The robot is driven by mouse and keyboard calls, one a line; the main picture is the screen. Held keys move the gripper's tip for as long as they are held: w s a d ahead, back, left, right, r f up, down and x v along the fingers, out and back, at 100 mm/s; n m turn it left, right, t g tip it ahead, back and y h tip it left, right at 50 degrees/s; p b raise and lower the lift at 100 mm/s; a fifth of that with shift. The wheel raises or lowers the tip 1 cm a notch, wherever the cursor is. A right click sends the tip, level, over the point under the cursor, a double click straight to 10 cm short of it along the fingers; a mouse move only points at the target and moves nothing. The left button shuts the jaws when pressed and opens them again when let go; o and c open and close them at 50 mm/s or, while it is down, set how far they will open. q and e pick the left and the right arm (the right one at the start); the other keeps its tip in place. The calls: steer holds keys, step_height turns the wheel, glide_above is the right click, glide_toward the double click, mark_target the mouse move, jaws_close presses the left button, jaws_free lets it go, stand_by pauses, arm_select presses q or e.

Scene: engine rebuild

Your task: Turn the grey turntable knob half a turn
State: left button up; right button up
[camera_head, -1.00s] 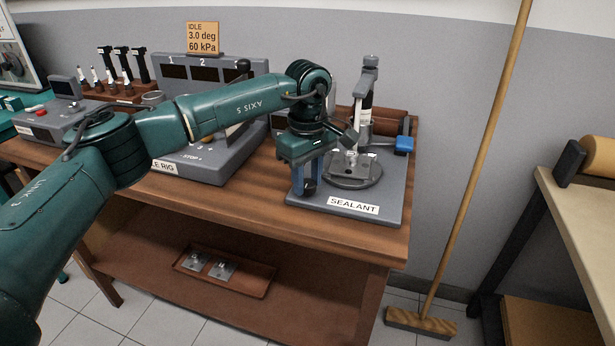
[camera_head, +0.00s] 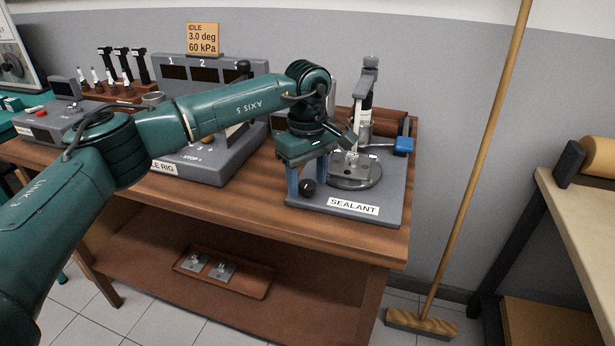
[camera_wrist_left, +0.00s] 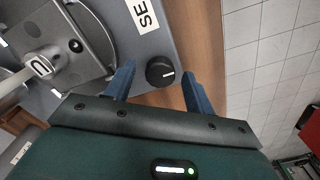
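The dark grey knob (camera_head: 308,187) sits at the front left corner of the sealant stand (camera_head: 385,208). My left gripper (camera_head: 307,181) is over that corner, one finger on each side of the knob. In the left wrist view my left gripper (camera_wrist_left: 159,78) is open, with gaps between the knob and both fingers. The round turntable (camera_head: 350,181) is right of the gripper; its edge shows in the left wrist view (camera_wrist_left: 100,30). My right gripper is not in view.
A bottle in an upright holder (camera_head: 366,105) stands behind the turntable. A grey rig (camera_head: 215,160) stands to the left on the wooden bench (camera_head: 240,206). A broom (camera_head: 470,160) leans on the wall at right. The bench's front edge is close to the knob.

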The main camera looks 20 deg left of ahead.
mark_target(307, 184)
arm_select(q)
step_height(307, 184, up, 13)
stand_by(0.7)
